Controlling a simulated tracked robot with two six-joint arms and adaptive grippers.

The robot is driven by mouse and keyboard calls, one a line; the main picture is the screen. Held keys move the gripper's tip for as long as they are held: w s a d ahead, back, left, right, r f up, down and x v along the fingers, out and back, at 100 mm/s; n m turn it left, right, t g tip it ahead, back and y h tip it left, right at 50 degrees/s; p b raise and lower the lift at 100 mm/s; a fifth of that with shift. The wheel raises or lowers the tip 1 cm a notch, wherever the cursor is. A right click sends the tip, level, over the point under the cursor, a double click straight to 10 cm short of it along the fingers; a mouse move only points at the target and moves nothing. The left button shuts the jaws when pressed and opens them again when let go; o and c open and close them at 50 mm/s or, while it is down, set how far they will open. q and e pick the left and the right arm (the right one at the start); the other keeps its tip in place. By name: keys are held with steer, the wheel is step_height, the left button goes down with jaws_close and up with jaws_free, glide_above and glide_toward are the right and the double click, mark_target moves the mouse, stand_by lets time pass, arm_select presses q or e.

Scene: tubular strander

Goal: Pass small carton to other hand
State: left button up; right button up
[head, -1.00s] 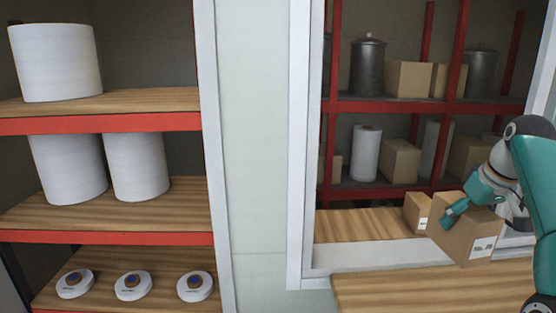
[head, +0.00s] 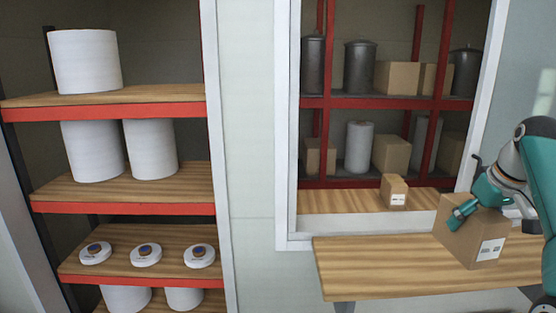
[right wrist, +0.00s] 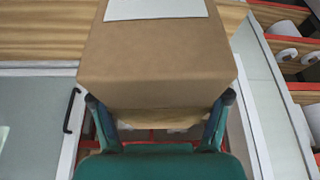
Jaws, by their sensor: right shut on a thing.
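A brown carton (head: 458,243) with a white label is held by my right gripper (head: 465,211) at the right of the head view. Its bottom shows in front of the wooden counter; I cannot tell whether it touches it. In the right wrist view the carton (right wrist: 158,60) sits between the two fingers of the right gripper (right wrist: 160,100), with a white label on its far top part. A smaller-looking brown carton (head: 394,191) stands on the window ledge, left of the held one. My left gripper is not in view.
The wooden counter (head: 370,268) is clear to the left of the held carton. A window frame (head: 287,150) edges the opening. Behind it, red racks hold cartons and grey canisters (head: 360,68). At left, a shelf (head: 120,200) holds white rolls and white discs.

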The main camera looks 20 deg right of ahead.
mark_target(447, 217)
steer(key=shift+s, duration=0.4)
steer(key=shift+n, duration=0.5)
steer(key=w+a, duration=0.1)
steer(key=a, duration=0.1)
steer(key=w+a, duration=0.1)
steer(key=a, duration=0.1)
steer(key=shift+w+r, duration=0.2)
steer(key=shift+w, duration=0.2)
steer(key=shift+w+a+f, duration=0.15)
steer(key=shift+w+a, duration=0.05)
steer(key=shift+s+a+f+n+y, duration=0.15)
steer(key=shift+a+n+y, duration=0.15)
steer(key=shift+a, duration=0.3)
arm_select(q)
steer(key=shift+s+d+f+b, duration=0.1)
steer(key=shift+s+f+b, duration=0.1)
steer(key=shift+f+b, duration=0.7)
arm_select(e)
steer(key=shift+w+a+f, duration=0.45)
steer(key=shift+a+f, duration=4.35)
steer(key=shift+f, duration=0.55)
steer(key=shift+w+a+f, duration=0.4)
steer(key=shift+a+f, duration=4.4)
steer(key=shift+f, duration=0.55)
steer(key=shift+w+a+f, duration=0.45)
steer(key=shift+a+f, duration=4.35)
steer(key=shift+f, duration=0.55)
